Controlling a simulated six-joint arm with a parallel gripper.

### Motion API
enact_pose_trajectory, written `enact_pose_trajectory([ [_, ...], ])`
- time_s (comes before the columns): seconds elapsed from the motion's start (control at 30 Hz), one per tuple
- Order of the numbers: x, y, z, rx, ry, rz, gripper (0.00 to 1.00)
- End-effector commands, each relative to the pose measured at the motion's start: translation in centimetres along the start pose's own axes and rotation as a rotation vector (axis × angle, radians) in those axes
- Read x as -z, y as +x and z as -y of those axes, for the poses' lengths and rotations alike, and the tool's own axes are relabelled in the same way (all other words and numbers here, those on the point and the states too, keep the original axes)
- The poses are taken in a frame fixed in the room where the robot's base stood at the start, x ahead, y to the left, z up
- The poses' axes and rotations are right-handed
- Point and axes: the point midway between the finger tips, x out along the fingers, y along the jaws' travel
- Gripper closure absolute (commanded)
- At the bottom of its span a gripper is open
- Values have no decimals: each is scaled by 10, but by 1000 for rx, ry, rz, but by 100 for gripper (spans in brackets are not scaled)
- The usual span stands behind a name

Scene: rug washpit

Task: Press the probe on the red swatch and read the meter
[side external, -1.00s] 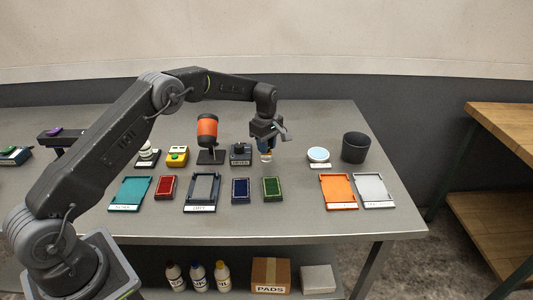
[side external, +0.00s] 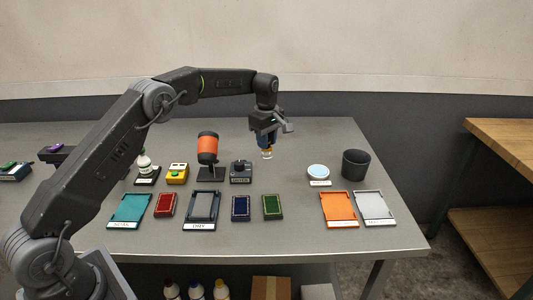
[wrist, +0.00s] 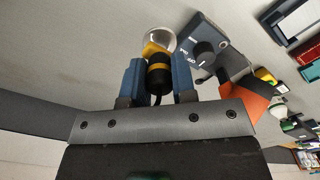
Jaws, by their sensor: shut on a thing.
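My gripper (side external: 263,140) is above the back of the table, behind and right of the grey meter box (side external: 241,172). In the wrist view, the fingers (wrist: 160,82) are shut on the probe (wrist: 159,72), a black body with yellow bands and a pale round end. The probe tip also shows below the gripper in the side view (side external: 267,153), apart from the table. The meter box shows in the wrist view with a black knob (wrist: 204,53); I cannot make out a reading. The red swatch (side external: 166,205) lies in the front row, well left of the gripper.
Blue (side external: 240,208) and green (side external: 272,207) swatches, a dark tray (side external: 190,210) and a teal tray (side external: 130,210) share the front row. An orange-headed stand (side external: 208,150) rises left of the meter. Orange and grey trays, a white dish (side external: 318,172) and a black bin (side external: 356,165) stand right.

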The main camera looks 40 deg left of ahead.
Motion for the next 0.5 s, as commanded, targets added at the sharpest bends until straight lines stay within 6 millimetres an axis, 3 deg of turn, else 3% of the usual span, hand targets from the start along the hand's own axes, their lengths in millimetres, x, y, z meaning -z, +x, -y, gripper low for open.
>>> enact_pose_trajectory([
  [0.43, 0, -69, -1, -5, 0, -1, 99],
  [0.5, 8, -72, 5, 0, -21, 0, 99],
])
